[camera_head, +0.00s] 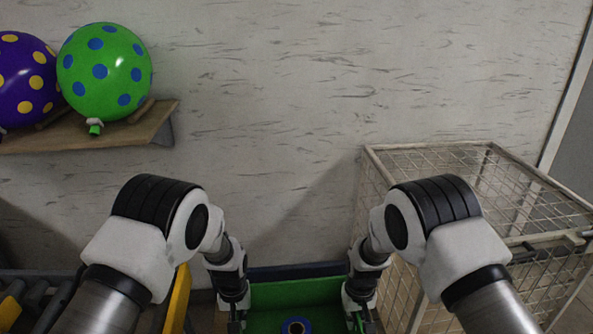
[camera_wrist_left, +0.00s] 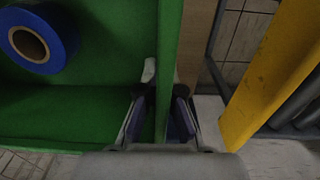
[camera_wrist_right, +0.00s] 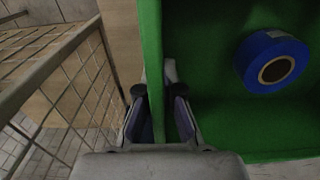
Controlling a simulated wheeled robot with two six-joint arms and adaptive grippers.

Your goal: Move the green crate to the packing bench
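The green crate (camera_head: 318,291) is at the bottom middle of the head view, between my two arms, with its near part cut off by the frame. My left gripper (camera_wrist_left: 163,106) has its fingers on either side of the crate's side wall (camera_wrist_left: 169,50) and looks shut on it. My right gripper (camera_wrist_right: 158,105) has its fingers on either side of the opposite wall (camera_wrist_right: 151,45) and also looks shut on it. A blue roll (camera_head: 296,326) with a brown core lies in the crate; it also shows in both wrist views. I cannot identify the packing bench in these frames.
A wire mesh cage (camera_head: 455,160) stands close on the right, beside my right arm. A yellow rail (camera_head: 178,300) and grey rollers (camera_wrist_left: 302,98) are on the left. A plain wall stands ahead.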

